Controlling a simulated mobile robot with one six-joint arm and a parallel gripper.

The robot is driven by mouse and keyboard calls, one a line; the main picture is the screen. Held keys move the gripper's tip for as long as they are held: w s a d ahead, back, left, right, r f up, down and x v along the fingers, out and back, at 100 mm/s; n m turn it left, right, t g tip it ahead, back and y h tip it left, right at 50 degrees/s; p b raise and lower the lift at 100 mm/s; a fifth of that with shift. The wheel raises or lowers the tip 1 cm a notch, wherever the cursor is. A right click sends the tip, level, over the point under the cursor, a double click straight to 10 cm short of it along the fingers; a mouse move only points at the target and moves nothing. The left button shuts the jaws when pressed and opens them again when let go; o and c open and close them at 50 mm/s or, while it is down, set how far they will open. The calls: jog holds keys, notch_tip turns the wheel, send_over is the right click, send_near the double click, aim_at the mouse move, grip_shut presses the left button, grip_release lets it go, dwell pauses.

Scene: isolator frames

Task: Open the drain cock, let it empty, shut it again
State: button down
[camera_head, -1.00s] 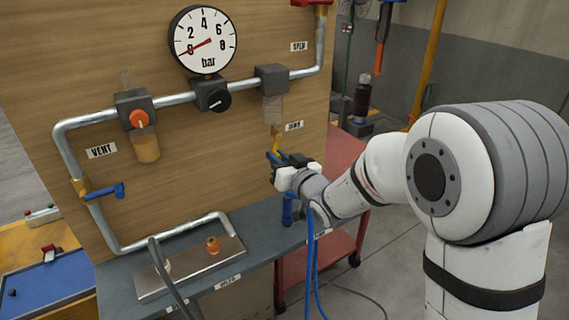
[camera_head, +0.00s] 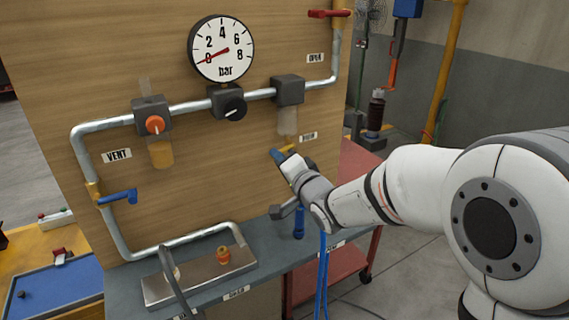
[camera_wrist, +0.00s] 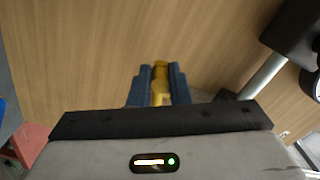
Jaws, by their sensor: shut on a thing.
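The drain cock's yellow lever (camera_head: 289,148) is below the clear bowl (camera_head: 287,122) that hangs under the dark grey block (camera_head: 288,89) on the right of the panel. It lies close to level, beside a small label. My gripper (camera_head: 281,154) is at the lever, with one blue finger showing. In the wrist view, the yellow lever (camera_wrist: 160,72) sits between the two blue fingers (camera_wrist: 158,90), which are shut on it. The bowl looks greyish and clear; I cannot tell whether any liquid is in it. My gripper hides part of the lever.
A gauge (camera_head: 222,48) has its red needle near 0. An orange-knobbed unit (camera_head: 154,122) with an amber bowl (camera_head: 161,153), a blue-handled valve (camera_head: 118,196) and a red-handled valve (camera_head: 330,14) are on the pipe. A grey bench (camera_head: 270,245) runs below.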

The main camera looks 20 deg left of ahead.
jog(key=shift+a+r+m+p, duration=0.1)
jog(key=shift+r+m+p, duration=0.3)
jog(key=shift+r+m, duration=0.8)
jog(key=shift+f+m, duration=0.2)
jog(key=shift+m, duration=0.2)
jog(key=c, duration=1.4)
grip_release()
jog(key=shift+f, duration=0.15)
jog(key=shift+o, duration=0.2)
jog(key=shift+f, duration=0.1)
jog(key=shift+s+d, duration=0.2)
jog(key=shift+d, duration=0.05)
jog(key=v, duration=0.7)
jog(key=shift+b, duration=0.45)
jog(key=shift+s, duration=0.1)
